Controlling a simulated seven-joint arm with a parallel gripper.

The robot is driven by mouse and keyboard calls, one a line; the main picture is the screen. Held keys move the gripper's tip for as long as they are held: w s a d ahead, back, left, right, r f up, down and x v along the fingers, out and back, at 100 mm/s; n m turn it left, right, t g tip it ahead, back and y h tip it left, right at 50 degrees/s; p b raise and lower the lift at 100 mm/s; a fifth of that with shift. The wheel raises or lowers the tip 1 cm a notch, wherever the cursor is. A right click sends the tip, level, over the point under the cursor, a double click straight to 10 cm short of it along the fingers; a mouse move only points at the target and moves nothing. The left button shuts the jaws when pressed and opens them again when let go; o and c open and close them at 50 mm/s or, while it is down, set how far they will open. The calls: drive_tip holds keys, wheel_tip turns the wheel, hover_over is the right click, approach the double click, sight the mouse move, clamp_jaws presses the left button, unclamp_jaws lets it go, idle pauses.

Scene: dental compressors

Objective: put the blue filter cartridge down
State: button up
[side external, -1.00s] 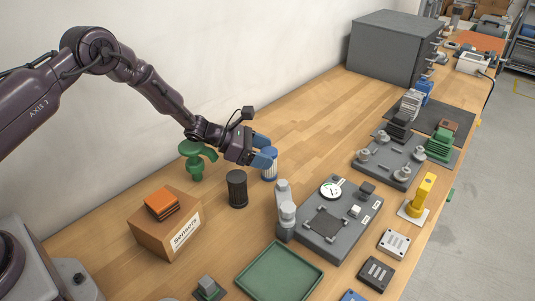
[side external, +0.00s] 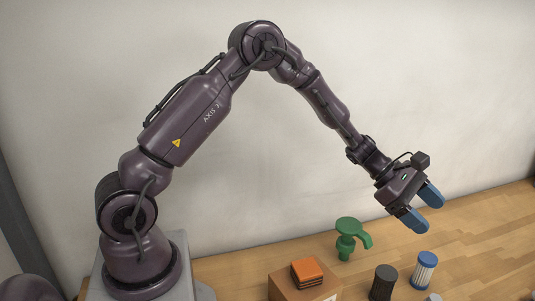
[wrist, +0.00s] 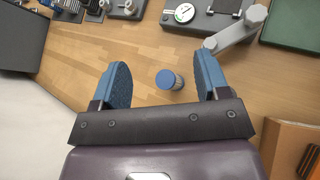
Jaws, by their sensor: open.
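The blue filter cartridge (side external: 425,270), with a blue cap and a white pleated body, stands upright on the wooden bench. My gripper (side external: 421,209) is open and empty above it, clearly apart from it. In the wrist view the cartridge's round blue cap (wrist: 168,79) shows between the two spread blue fingers of my gripper (wrist: 162,72), touching neither.
A dark ribbed cartridge (side external: 383,284) stands left of the blue one. A green fitting (side external: 350,237) is behind it, and an orange stack (side external: 307,271) sits on a cardboard box (side external: 284,288). The wrist view shows a green tray (wrist: 292,24) and bare bench around the cartridge.

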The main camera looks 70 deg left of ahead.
drive_tip(key=s+d+r+m+g+y, duration=0.2)
drive_tip(key=s+r+m+g+y, duration=0.1)
drive_tip(key=s+r+m, duration=1)
drive_tip(key=s+a+m+y, duration=0.3)
drive_tip(key=s+m, duration=0.1)
drive_tip(key=s, duration=0.5)
drive_tip(key=s+a+r+m+t+y, duration=0.1)
drive_tip(key=s+a+m+y, duration=0.2)
drive_tip(key=s, duration=0.7)
drive_tip(key=shift+s+a+r+m+t+y, duration=0.15)
drive_tip(key=shift+a+r+m+t+y, duration=0.15)
drive_tip(key=shift+a+m, duration=0.5)
